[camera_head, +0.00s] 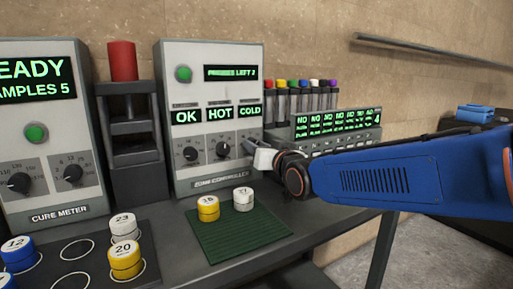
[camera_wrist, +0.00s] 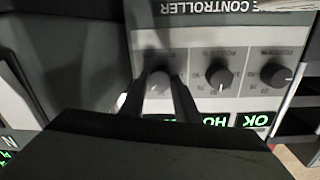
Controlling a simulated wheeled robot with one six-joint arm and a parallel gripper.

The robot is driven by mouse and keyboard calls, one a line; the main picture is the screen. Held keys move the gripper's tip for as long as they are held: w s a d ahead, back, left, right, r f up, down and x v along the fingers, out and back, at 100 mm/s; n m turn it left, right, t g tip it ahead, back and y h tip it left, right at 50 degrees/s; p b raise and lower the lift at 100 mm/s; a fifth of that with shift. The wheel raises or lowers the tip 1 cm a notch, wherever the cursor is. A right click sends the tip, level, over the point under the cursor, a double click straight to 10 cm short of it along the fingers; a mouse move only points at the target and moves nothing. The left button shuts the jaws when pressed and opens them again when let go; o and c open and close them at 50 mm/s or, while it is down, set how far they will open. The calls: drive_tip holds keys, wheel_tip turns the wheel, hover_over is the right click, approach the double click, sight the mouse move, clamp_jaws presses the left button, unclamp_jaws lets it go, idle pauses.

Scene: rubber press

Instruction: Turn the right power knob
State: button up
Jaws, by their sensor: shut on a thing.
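The zone controller (camera_head: 212,118) is a grey panel with three knobs in a row near its bottom. In the head view the left knob (camera_head: 190,153) and middle knob (camera_head: 222,150) show, and my gripper (camera_head: 258,155) covers the right one. In the wrist view, which is upside down, the right power knob (camera_wrist: 159,80) is between my fingers, at the left of the picture. The fingers are closed around it. The middle knob (camera_wrist: 220,77) and left knob (camera_wrist: 275,75) are free beside them.
The panel shows OK, HOT and COLD. A green mat (camera_head: 238,240) in front holds a yellow puck (camera_head: 208,209) and a white puck (camera_head: 243,199). A cure meter (camera_head: 45,130) and a press with a red top (camera_head: 122,62) stand left. Colored vials (camera_head: 300,100) and a display box stand right.

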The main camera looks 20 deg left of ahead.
drive_tip(key=m, duration=0.8)
drive_tip(key=shift+g, duration=0.3)
drive_tip(key=shift+m, duration=0.4)
drive_tip(key=o, duration=1)
drive_tip(key=shift+o, duration=0.2)
drive_tip(key=f+v, duration=0.1)
drive_tip(key=v, duration=1.6)
drive_tip(key=shift+d+r, duration=0.2)
drive_tip(key=shift+r, duration=0.3)
drive_tip(key=shift+s, duration=0.1)
